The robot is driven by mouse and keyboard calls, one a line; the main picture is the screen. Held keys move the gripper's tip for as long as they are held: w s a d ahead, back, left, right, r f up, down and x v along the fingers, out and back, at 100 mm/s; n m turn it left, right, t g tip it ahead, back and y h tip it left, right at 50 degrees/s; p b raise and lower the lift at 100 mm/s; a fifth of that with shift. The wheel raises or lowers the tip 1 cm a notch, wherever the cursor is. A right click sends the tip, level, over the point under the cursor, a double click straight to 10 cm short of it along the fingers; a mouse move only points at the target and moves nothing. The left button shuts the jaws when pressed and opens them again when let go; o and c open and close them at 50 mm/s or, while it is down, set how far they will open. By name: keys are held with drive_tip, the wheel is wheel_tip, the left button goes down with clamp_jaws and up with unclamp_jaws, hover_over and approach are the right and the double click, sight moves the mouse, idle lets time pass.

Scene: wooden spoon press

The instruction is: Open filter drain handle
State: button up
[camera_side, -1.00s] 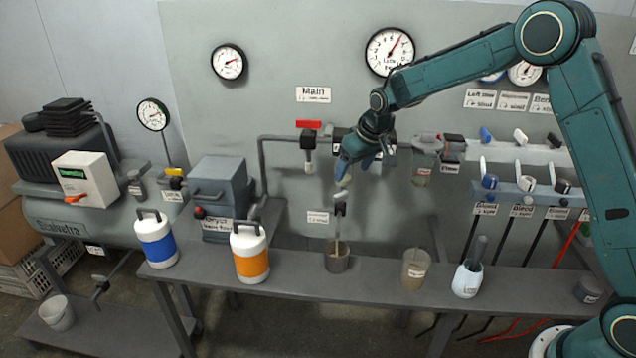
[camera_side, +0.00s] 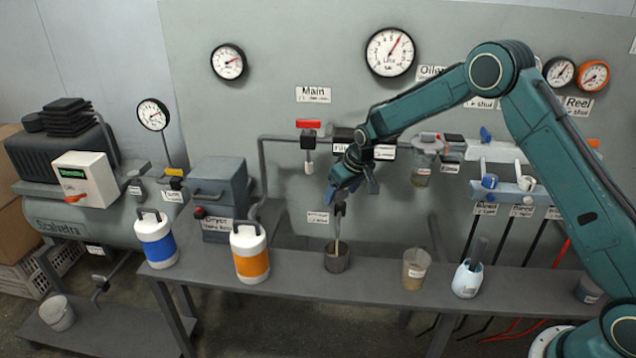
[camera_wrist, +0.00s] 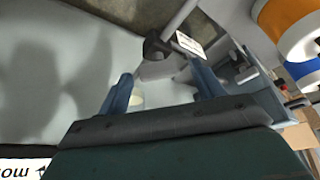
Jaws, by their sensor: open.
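The dark drain valve (camera_side: 340,209) under the filter unit (camera_side: 345,136) sits above a grey metal cup (camera_side: 337,263), with a thin tube running down into it. My gripper (camera_side: 341,192) is just above the valve in the side view and partly covers the filter and the valve's top. In the wrist view my gripper (camera_wrist: 160,70) shows two blue fingers spread apart. A dark valve-like part (camera_wrist: 154,47) with a grey rod lies beyond the fingertips. A pale round thing shows between the fingers. I cannot tell whether the fingers touch the handle.
A red-handled main valve (camera_side: 308,125) is on the pipe to the left. A white label (camera_side: 317,217) is left of the drain. An orange-banded canister (camera_side: 250,252) and a murky beaker (camera_side: 415,269) stand on the bench (camera_side: 305,282). A clear-bowled unit (camera_side: 424,160) hangs to the right.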

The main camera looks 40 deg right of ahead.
drive_tip(key=shift+c, duration=0.2)
drive_tip(key=c, duration=1)
drive_tip(key=shift+o, duration=0.2)
drive_tip(key=shift+n, duration=0.4)
drive_tip(key=n+y, duration=0.1)
drive_tip(key=n, duration=0.3)
drive_tip(key=shift+d+y, duration=0.2)
drive_tip(key=shift+y, duration=0.2)
drive_tip(key=n+g+y, duration=0.1)
drive_tip(key=n, duration=0.3)
drive_tip(key=shift+w, duration=0.1)
drive_tip(key=shift+y, duration=0.3)
drive_tip(key=o, duration=1)
